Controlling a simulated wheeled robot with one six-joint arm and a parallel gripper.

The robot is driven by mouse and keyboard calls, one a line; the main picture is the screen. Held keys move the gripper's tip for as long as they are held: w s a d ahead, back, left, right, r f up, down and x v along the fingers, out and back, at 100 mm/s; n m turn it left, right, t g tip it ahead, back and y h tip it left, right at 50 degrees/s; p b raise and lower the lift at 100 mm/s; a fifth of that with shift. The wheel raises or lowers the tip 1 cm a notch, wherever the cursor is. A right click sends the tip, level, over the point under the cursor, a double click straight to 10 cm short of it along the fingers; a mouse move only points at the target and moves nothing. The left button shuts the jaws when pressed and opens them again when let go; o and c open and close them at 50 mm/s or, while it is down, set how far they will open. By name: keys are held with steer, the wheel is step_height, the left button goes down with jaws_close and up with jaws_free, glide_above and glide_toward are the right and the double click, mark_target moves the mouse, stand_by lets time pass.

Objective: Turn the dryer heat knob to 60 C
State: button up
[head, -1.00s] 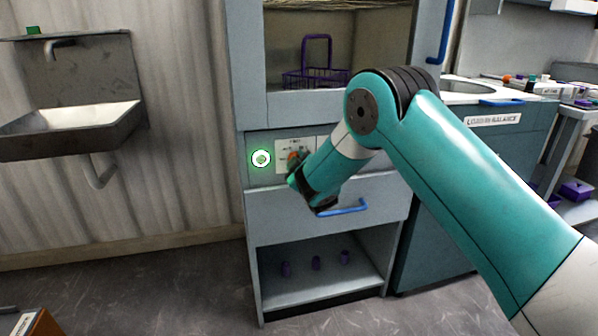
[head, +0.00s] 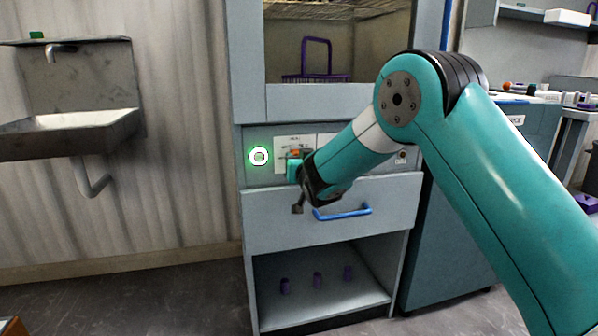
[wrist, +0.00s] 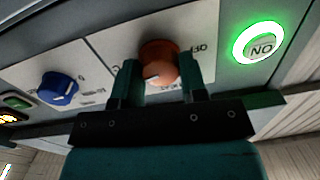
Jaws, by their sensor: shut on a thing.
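An orange knob (head: 296,153) sits on a white label plate at the left of the dryer's front panel. In the wrist view the orange knob (wrist: 158,50) is between the two teal fingers of my gripper (wrist: 160,76), which is shut on it. Its white pointer mark points toward the lower left of that view. "OFF" is printed to the right of the knob; the other scale markings are mostly hidden by the fingers or too small to read. In the head view my gripper (head: 295,169) is at the panel and partly covers the plate.
A green-lit ON button (head: 258,156) is just left of the plate, and a blue knob (wrist: 59,88) is on the neighbouring plate. A drawer with a blue handle (head: 343,212) is below. A purple basket (head: 317,62) is in the chamber above. A sink (head: 80,128) hangs at left.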

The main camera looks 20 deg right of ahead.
steer(key=shift+f+m+b, duration=0.2)
steer(key=shift+m+b, duration=0.45)
steer(key=shift+m, duration=0.15)
steer(key=shift+r, duration=0.1)
steer(key=o, duration=0.9)
steer(key=s, duration=0.5)
steer(key=s+b, duration=0.1)
steer(key=s, duration=0.5)
steer(key=s+b, duration=0.1)
steer(key=s, duration=0.5)
steer(key=shift+s+d, duration=0.2)
steer(key=shift+d, duration=0.05)
steer(key=shift+d+m, duration=0.1)
steer(key=shift+m, duration=0.2)
